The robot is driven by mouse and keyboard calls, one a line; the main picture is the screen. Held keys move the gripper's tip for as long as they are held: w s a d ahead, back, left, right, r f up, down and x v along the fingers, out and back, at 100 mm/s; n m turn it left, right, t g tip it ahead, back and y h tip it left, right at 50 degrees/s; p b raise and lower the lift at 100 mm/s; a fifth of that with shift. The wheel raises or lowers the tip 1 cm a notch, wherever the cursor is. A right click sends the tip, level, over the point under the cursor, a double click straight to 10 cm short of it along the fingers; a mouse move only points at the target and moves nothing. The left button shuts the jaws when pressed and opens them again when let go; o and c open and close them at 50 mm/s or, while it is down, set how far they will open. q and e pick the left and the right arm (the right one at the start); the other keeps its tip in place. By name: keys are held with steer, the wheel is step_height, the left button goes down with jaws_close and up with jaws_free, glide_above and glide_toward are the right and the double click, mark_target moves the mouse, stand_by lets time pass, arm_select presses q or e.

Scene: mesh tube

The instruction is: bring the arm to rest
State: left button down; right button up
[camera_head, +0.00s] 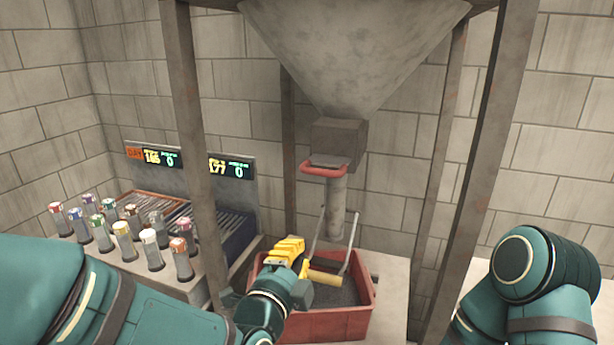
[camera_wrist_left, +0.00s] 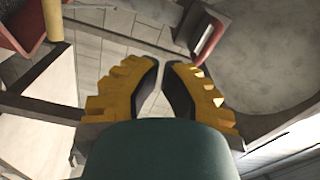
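My left gripper (camera_head: 288,250) has yellow fingers and is over the back left part of the red bin in the head view. In the left wrist view its two fingers (camera_wrist_left: 161,66) stand close together at the tips, with a narrow empty gap between the dark pads. It holds nothing that I can see. My right arm (camera_head: 535,280) is bent at the right edge of the head view, and its gripper is out of view.
A red bin (camera_head: 345,325) with dark grains stands under the hopper (camera_head: 350,45). A yellow-handled bar (camera_head: 325,277) is over it. Steel posts (camera_head: 195,130) frame the hopper. Several capped tubes (camera_head: 150,248) stand at left by a display panel (camera_head: 232,168).

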arm_select(q)
steer(key=s+a+f+n+g+y, duration=0.15)
steer(key=f+n+g, duration=0.3)
steer(key=f, duration=0.75)
steer(key=a+f+n+g+y, duration=0.1)
steer(key=a+f+n+g, duration=0.3)
steer(key=f, duration=0.7)
steer(key=s+a+f+n+g, duration=0.2)
steer(key=s+f+n+g, duration=0.5)
steer(key=s+f+n, duration=0.5)
step_height(320, 180, down, 5)
steer(key=shift+s+f, duration=0.1)
steer(key=shift+s, duration=1)
steer(key=shift+n+h, duration=0.25)
arm_select(e)
steer(key=shift+o, duration=0.2)
